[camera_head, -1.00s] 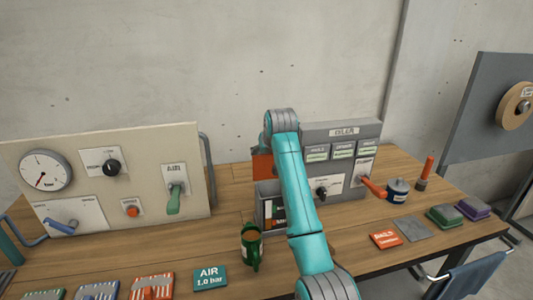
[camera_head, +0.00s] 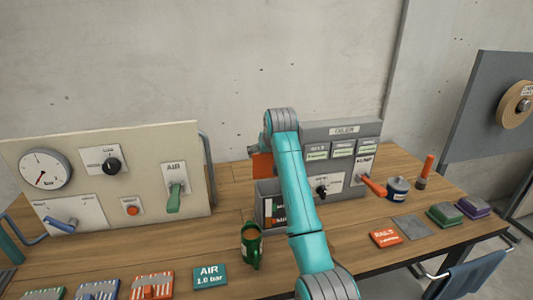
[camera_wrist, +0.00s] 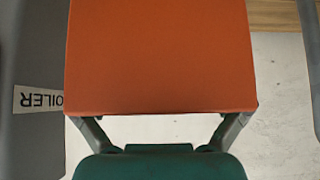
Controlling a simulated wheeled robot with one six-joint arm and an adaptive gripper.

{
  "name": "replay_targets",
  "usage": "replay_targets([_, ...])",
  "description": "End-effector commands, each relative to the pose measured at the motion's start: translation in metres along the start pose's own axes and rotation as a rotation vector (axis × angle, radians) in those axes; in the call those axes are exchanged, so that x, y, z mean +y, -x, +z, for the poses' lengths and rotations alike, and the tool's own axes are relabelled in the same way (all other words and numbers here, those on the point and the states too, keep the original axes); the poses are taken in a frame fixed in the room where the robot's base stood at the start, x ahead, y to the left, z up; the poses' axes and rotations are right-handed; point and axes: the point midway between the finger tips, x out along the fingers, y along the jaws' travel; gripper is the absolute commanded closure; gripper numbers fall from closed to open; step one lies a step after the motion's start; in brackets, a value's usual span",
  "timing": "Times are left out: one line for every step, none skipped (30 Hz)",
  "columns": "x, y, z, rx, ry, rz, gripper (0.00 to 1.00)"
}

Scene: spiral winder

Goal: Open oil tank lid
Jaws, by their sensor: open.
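An orange flat-faced block (camera_head: 262,166) stands at the left of the grey oiler cabinet (camera_head: 342,130), partly hidden by my arm. It fills the upper middle of the wrist view (camera_wrist: 160,60). I cannot tell whether it is the oil tank or its lid. My gripper (camera_wrist: 160,128) is open in the wrist view. Its two grey fingers reach up to the block's lower edge, and their tips are hidden by it. I cannot tell whether they touch it.
A green mug (camera_head: 251,246) stands in front of the cabinet. A gauge panel (camera_head: 130,150) stands at the left. The wooden table (camera_head: 330,235) has free room in front.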

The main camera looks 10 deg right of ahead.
Motion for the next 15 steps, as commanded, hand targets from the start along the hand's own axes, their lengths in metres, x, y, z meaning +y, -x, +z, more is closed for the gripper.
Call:
replay_targets([0.000, 0.002, -0.001, 0.002, 0.000, 0.000, 0.00])
replay_targets([0.000, 0.004, -0.001, 0.002, 0.000, 0.000, 0.00])
replay_targets([0.000, 0.007, -0.001, 0.004, 0.000, 0.000, 0.00])
replay_targets([0.000, 0.010, -0.001, 0.004, 0.000, 0.000, 0.00])
replay_targets([0.000, 0.013, -0.001, 0.003, 0.000, 0.000, 0.00])
replay_targets([0.000, 0.019, -0.002, 0.005, 0.000, 0.000, 0.00])
replay_targets([0.000, 0.024, -0.002, 0.005, 0.000, 0.000, 0.00])
replay_targets([0.000, 0.030, -0.001, 0.005, 0.000, 0.000, 0.00])
replay_targets([0.000, 0.038, -0.002, 0.005, 0.000, 0.000, 0.00])
replay_targets([0.000, 0.044, -0.002, 0.005, 0.000, 0.000, 0.00])
replay_targets([0.000, 0.051, -0.002, 0.005, 0.000, 0.000, 0.00])
replay_targets([0.000, 0.059, -0.001, 0.005, 0.000, 0.000, 0.00])
replay_targets([0.000, 0.065, -0.001, 0.004, 0.000, 0.000, 0.00])
replay_targets([0.000, 0.070, -0.001, 0.004, 0.000, 0.000, 0.00])
replay_targets([0.000, 0.078, -0.001, 0.003, 0.000, 0.000, 0.00])
